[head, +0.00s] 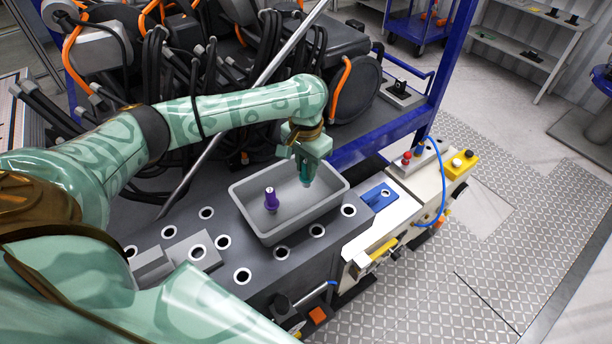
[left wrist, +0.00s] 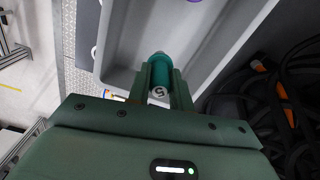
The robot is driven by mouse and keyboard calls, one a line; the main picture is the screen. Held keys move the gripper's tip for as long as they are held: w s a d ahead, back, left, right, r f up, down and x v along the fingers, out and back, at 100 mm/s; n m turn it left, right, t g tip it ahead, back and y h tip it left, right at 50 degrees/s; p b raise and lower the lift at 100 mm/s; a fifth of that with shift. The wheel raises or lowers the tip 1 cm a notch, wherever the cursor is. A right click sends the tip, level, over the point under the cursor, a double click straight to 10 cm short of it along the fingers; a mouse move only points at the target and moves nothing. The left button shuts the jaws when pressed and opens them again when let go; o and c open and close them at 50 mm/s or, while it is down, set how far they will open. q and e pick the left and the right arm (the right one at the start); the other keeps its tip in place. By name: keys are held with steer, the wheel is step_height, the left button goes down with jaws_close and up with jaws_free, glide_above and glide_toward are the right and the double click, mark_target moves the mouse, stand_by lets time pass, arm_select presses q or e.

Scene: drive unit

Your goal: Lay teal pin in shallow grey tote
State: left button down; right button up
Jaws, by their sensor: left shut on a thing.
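The shallow grey tote (head: 238,195) stands on the dark workbench in the head view. A purple pin (head: 271,200) stands in the left part of the tote. My left gripper (head: 306,180) points down over the right part of the tote. It is shut on the teal pin (head: 305,172), which shows clearly in the left wrist view (left wrist: 160,69) between the two fingers, with a label reading 5 on its end. In that view the tote (left wrist: 215,40) lies beyond the pin. I cannot tell whether the pin touches the tote floor. My right gripper is not in view.
The dark bench top (head: 225,250) has several white-ringed holes around the tote. A blue block (head: 379,196) and a pale unit with a yellow box (head: 461,163) stand to the right. Black cables and machinery (head: 190,60) crowd the back, behind a slanting grey bar.

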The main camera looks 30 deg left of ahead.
arm_select(q)
step_height(320, 180, down, 3)
steer(key=shift+w+f+b, duration=0.1)
steer(key=shift+f+b, duration=0.05)
steer(key=shift+b, duration=0.3)
steer(key=c, duration=1.4)
jaws_free()
steer(key=shift+o, duration=0.7)
step_height(320, 180, up, 12)
steer(key=p, duration=0.4)
